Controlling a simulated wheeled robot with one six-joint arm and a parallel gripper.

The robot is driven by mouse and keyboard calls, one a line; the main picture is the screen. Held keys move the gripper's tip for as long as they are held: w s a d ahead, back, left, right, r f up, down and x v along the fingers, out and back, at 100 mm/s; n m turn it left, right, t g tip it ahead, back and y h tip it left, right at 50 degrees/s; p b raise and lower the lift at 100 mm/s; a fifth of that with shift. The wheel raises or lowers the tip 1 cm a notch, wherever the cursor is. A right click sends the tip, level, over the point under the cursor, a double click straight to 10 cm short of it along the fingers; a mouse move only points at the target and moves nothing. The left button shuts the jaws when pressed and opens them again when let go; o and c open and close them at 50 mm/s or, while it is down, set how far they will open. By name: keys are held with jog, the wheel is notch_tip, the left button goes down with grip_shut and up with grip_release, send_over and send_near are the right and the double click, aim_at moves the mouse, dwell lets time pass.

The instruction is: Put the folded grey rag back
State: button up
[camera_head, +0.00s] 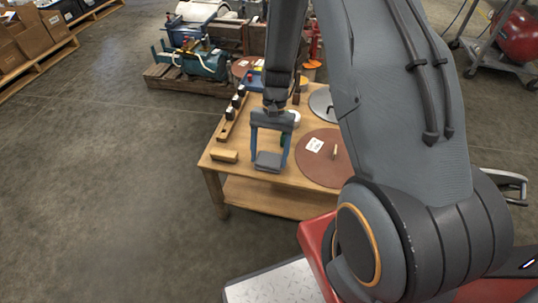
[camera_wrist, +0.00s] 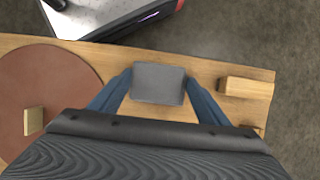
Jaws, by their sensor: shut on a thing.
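The folded grey rag (camera_head: 268,161) is a small flat grey block between the blue fingers of my gripper (camera_head: 268,157). It also shows in the wrist view (camera_wrist: 158,83), where my gripper (camera_wrist: 158,88) has one finger against each side of it. My gripper is shut on the rag, over the front part of the wooden table (camera_head: 225,172). I cannot tell whether the rag touches the tabletop or is held just above it.
A wooden block (camera_head: 224,156) lies at the table's left front corner. A brown round disc (camera_head: 316,171) with a white label lies to the right. A wooden rack with dark knobs (camera_head: 233,113) stands behind. Bare floor lies left of the table.

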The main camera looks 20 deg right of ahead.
jog(key=shift+f, duration=0.15)
jog(key=o, duration=1)
jog(key=p+v, duration=0.2)
jog(key=v, duration=0.9)
notch_tip(320, 180, up, 10)
jog(key=n+h, duration=0.1)
jog(key=n, duration=0.2)
send_over(262, 158)
jog(key=s+a+r+n+t, duration=0.2)
jog(key=s+r, duration=0.4)
jog(key=s, duration=0.3)
jog(key=s+a+r+n+t+h, duration=0.1)
jog(key=s+a+r+n, duration=0.3)
jog(key=s, duration=0.5)
jog(key=shift+a+r+n+t, duration=0.35)
jog(key=shift+a+r, duration=0.35)
jog(key=shift+r, duration=0.25)
